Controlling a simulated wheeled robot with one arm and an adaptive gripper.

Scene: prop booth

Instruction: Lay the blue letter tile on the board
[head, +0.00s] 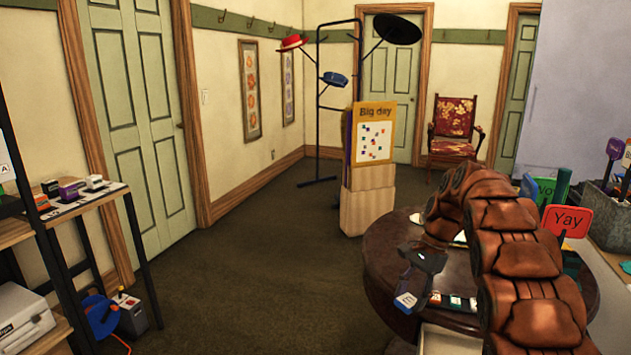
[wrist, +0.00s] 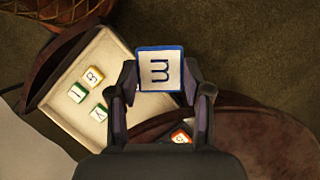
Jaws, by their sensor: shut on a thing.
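My gripper (head: 408,287) is shut on the blue letter tile (head: 405,301), near the front left edge of the round table. In the wrist view the blue-edged tile (wrist: 159,69) shows a white face with a dark letter like an m, between the fingertips of my gripper (wrist: 160,85). It is held in the air, with the floor and the table edge below. A row of coloured letter tiles (head: 452,301) lies on the table to the right of my gripper; I cannot tell clearly whether the board is under them. An orange tile (wrist: 181,137) shows partly between my fingers.
A pale tray (wrist: 97,52) with several loose tiles lies left of my gripper in the wrist view. The dark round table (head: 385,262) carries the row; my arm hides much of it. A red "Yay" sign (head: 567,220) stands right. Open carpet (head: 270,270) lies left.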

